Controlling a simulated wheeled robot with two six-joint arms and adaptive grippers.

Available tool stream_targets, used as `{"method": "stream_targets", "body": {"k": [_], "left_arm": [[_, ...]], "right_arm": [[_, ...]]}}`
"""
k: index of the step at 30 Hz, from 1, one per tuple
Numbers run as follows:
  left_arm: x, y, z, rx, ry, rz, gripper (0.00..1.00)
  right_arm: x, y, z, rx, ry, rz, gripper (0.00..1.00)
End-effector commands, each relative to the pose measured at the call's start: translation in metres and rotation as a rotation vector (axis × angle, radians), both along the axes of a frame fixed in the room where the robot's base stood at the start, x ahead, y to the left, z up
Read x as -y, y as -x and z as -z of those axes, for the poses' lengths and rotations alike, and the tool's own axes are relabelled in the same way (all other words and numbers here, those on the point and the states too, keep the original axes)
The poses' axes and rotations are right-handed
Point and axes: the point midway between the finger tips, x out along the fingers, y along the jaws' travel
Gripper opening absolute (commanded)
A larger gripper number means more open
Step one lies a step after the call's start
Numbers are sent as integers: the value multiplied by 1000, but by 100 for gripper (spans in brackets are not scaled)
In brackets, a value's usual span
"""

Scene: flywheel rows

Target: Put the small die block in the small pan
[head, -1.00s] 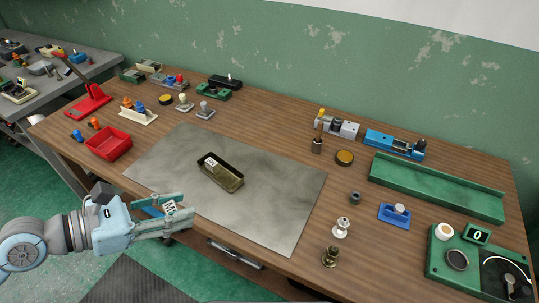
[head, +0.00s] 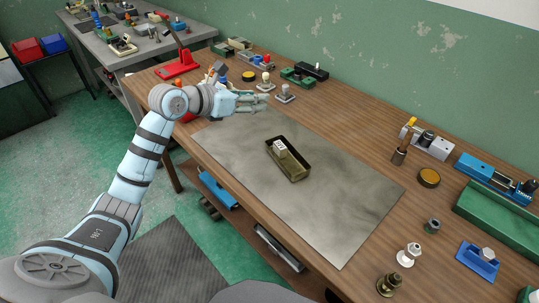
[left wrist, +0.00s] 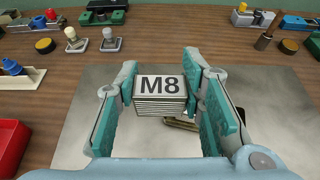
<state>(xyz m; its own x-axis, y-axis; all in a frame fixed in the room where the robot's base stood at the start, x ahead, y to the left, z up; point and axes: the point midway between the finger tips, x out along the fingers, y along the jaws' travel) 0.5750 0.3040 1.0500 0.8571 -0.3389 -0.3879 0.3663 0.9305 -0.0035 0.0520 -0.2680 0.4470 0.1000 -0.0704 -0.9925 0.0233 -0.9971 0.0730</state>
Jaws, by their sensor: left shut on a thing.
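My left gripper (head: 262,102) is shut on a die block marked M8 (left wrist: 160,92), which shows between its teal finger pads in the left wrist view. The block looks like a stack of thin layers with a pale top. In the head view the fingers largely hide it. The small pan (head: 299,176), a dark olive open box, lies on the grey mat (head: 345,215), to the right of and nearer than the gripper. Another block with a pale marked top (head: 281,147) sits in the pan's far-left end. In the wrist view the held block partly covers the pan (left wrist: 181,125). My right gripper is out of view.
A red bin (left wrist: 8,145) and a cream rack stand left of the mat. Metal fittings (head: 409,254), a blue block (head: 478,261) and a green tray (head: 500,215) are at the right. Much of the mat is bare.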

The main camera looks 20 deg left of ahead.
Motion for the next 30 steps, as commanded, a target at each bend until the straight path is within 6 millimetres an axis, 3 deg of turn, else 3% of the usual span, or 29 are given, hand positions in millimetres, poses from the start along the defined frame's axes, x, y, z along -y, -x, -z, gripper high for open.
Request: {"method": "stream_targets", "body": {"k": [1,6,16,19,29,30], "left_arm": [[0,1,23,-7,2,-1,0],[0,1,87,-3,3,-1,0],[-1,1,149,0,2,-1,0],[-1,1,161,2,1,0,0],[-1,1,163,3,0,0,0],[-1,1,164,2,0,0,38]], "right_arm": [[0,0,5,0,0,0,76],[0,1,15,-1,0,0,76],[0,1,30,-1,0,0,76],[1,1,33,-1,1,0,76],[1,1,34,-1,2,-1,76],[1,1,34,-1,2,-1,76]]}}
